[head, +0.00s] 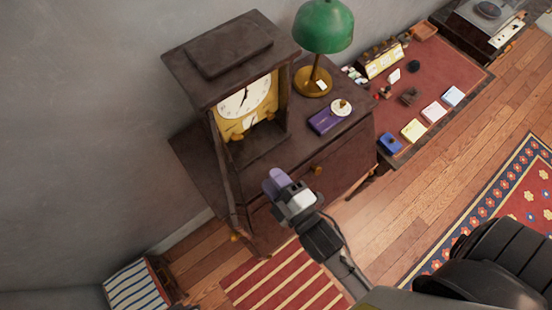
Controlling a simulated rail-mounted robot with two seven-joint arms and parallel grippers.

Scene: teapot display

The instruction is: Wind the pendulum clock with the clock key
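The pendulum clock (228,62) stands on a dark wooden cabinet at the upper left, its front door (225,178) swung open toward the left. Its white dial (245,97) and brass inner parts show. My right gripper (277,182) is in front of the clock and below it in the picture, apart from the dial. Its purple-grey end shows, but the gap between the fingers cannot be made out. I cannot make out the clock key. My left gripper is not in view.
On the cabinet (335,148), right of the clock, are a green-shaded lamp (323,27), a purple box (325,121) and a small round white-and-brass item (341,107). A desk (440,75) with small items stands further right. Wall lies behind the clock.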

